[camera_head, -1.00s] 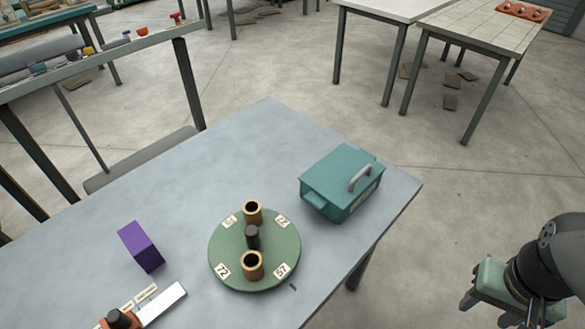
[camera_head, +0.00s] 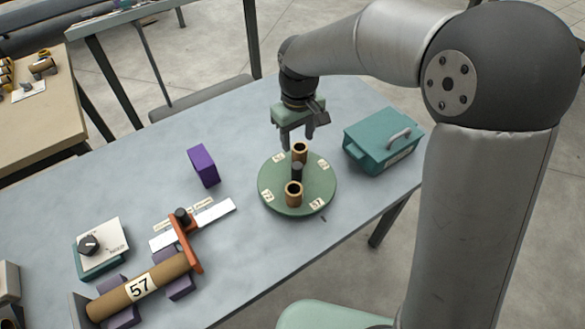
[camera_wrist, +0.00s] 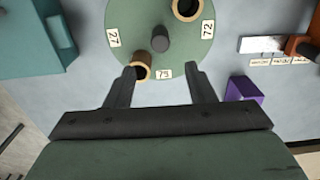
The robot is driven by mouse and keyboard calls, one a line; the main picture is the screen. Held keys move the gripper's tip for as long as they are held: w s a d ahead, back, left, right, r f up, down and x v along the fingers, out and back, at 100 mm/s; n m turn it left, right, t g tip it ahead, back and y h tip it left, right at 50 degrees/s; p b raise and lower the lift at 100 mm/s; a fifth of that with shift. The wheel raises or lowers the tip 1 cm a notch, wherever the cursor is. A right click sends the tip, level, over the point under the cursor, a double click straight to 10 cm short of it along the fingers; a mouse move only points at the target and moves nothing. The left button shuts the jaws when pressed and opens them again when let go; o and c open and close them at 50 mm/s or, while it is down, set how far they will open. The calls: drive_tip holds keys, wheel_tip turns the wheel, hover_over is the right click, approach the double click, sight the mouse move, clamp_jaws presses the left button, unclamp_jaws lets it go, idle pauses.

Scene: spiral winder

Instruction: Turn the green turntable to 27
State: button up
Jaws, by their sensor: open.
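The green turntable (camera_head: 324,182) lies on the grey-blue table. It carries a black centre knob (camera_head: 297,172) and two brass-coloured hollow posts, one far (camera_head: 300,151) and one near (camera_head: 293,193). Number labels sit around its rim; the wrist view shows 27 (camera_wrist: 113,38) at left, 73 (camera_wrist: 164,74) nearest my gripper and 72 (camera_wrist: 208,29) at right. Label 57 (camera_head: 317,204) is at the near right in the head view. My gripper (camera_head: 298,144) is open above the turntable's far edge. In the wrist view its fingers (camera_wrist: 163,84) straddle label 73, with one post close by the left finger.
A teal lidded box (camera_head: 375,145) stands right of the turntable, a purple block (camera_head: 204,166) left. Further left are a white strip with an orange clamp (camera_head: 187,243), a brown tube marked 57 (camera_head: 155,283) and a dial box (camera_head: 101,247).

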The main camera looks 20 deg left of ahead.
sight(297, 165)
wheel_tip(297, 165, down, 13)
drive_tip(key=shift+f+p, duration=0.2)
drive_tip(key=shift+p, duration=0.55)
clamp_jaws()
